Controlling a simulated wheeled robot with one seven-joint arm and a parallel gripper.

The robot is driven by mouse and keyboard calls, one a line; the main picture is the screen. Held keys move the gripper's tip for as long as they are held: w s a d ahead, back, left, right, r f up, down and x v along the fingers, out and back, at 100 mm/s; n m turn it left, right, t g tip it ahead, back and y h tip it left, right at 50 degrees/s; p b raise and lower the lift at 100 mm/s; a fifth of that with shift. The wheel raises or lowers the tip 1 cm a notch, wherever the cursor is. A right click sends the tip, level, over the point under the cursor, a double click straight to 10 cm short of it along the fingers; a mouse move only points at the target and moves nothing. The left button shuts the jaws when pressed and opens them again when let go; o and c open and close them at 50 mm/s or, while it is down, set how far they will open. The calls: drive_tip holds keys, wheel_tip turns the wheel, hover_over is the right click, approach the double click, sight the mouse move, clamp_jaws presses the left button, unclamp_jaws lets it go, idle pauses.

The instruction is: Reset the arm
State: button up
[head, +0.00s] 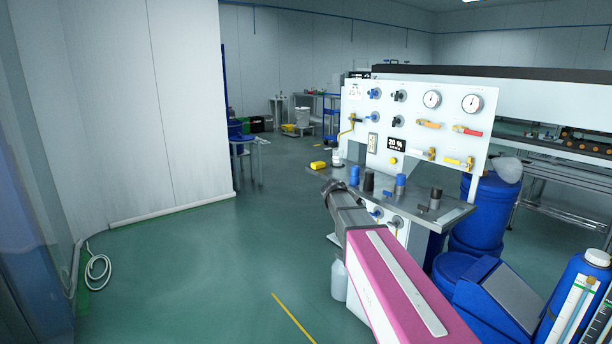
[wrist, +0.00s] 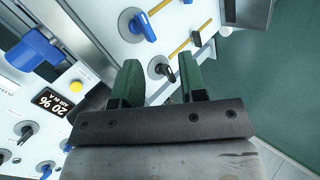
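My arm (head: 395,285), with a pink cover, reaches from the lower right toward the panel fixture (head: 415,105). Its dark end, my gripper (head: 332,188), is by the left edge of the fixture's metal shelf; its fingers are hard to make out there. In the wrist view my gripper (wrist: 160,76) shows two green fingers held apart. A round valve with a dark handle (wrist: 162,69) appears in the gap between them, beyond the fingertips. I cannot tell the distance, and no grip on it shows. A blue-handled valve (wrist: 143,27) is above it.
The fixture's metal shelf (head: 455,213) carries blue and dark knobs and a yellow item (head: 318,165). Blue drums (head: 480,200) stand to the right. A white wall (head: 150,100) is on the left, with a coiled hose (head: 98,267) on the floor. Green floor at left centre is clear.

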drive_tip(key=s+f+m+g+y, duration=0.1)
drive_tip(key=s+f+y, duration=0.1)
drive_tip(key=s+f, duration=0.4)
drive_tip(key=s+a+f+m+g+y, duration=0.1)
drive_tip(key=s+f, duration=0.5)
drive_tip(key=s, duration=0.8)
drive_tip(key=s+f+m+g+y, duration=0.2)
drive_tip(key=s+f+y, duration=0.3)
drive_tip(key=s, duration=0.5)
drive_tip(key=shift+s+a+f+g, duration=0.25)
drive_tip(key=shift+f+g, duration=0.25)
drive_tip(key=shift+f, duration=0.3)
